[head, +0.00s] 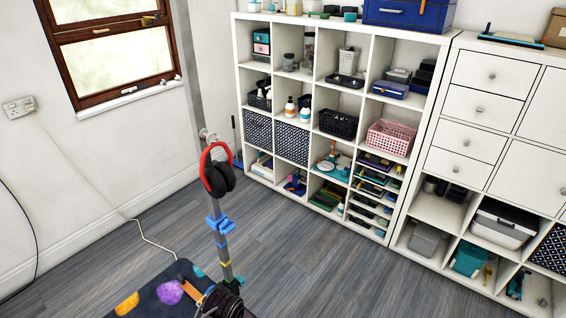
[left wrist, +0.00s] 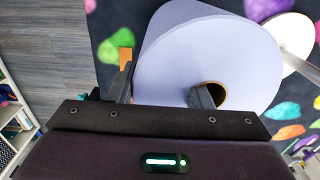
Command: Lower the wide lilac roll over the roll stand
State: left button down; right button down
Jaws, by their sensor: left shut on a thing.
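The wide lilac roll (left wrist: 220,65) fills the middle of the left wrist view, its round end with a brown core hole facing the camera. My left gripper (left wrist: 163,95) is shut on the roll's wall, with one finger in the core hole and the other against the outside. At the right of that view a white disc (left wrist: 293,62) with a metal rod (left wrist: 300,62) looks like the roll stand. The roll partly hides the disc and is to the left of the rod, not around it. The head view shows neither roll nor stand. My right gripper is in neither view.
A dark table top with coloured patches (head: 150,300) shows at the bottom of the head view. A grey upright post (head: 222,245) carries red and black headphones (head: 217,170) and a blue clamp (head: 219,222). White shelves (head: 347,105) stand behind, across clear floor.

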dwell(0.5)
